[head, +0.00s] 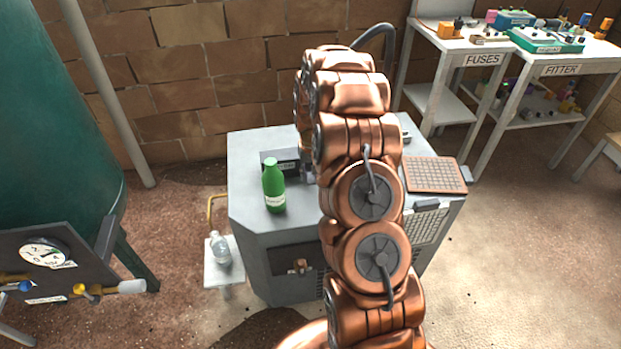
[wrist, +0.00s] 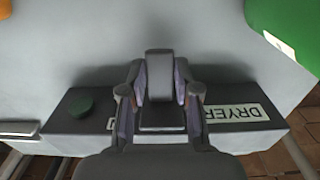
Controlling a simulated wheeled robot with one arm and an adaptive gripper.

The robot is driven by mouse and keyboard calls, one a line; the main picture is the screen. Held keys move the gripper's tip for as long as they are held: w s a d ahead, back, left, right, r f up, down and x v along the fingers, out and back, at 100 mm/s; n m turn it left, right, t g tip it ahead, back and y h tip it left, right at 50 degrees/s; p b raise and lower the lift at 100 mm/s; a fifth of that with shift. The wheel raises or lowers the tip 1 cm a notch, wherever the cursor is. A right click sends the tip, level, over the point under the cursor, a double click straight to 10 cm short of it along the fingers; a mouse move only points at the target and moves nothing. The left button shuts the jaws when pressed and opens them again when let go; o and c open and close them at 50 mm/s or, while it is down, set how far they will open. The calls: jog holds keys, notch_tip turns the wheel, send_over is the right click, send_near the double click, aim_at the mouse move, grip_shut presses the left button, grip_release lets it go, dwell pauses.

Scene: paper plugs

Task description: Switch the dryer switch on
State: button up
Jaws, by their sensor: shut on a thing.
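The dark dryer switch box (wrist: 80,128) lies across the wrist view, with a white DRYER label (wrist: 238,113) and a round green button or lamp (wrist: 82,107). A grey switch lever (wrist: 160,75) stands out between my fingers. My gripper (wrist: 160,98) is shut on this lever, one finger on each side. In the head view the box (head: 279,161) sits on top of the grey cabinet (head: 255,150). My gripper (head: 308,174) is at its right end, mostly hidden behind my arm. Lettering beside the lever is partly covered by a finger.
A green bottle (head: 274,188) stands on the cabinet just in front of the box; it also shows in the wrist view (wrist: 292,25). A brown grid panel (head: 435,174) lies right of my arm. A clear bottle (head: 221,250) stands on a low side shelf.

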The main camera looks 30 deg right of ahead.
jog(key=shift+r, duration=1.65)
jog(key=o, duration=0.8)
jog(key=shift+r, duration=0.1)
jog(key=shift+r, duration=1.85)
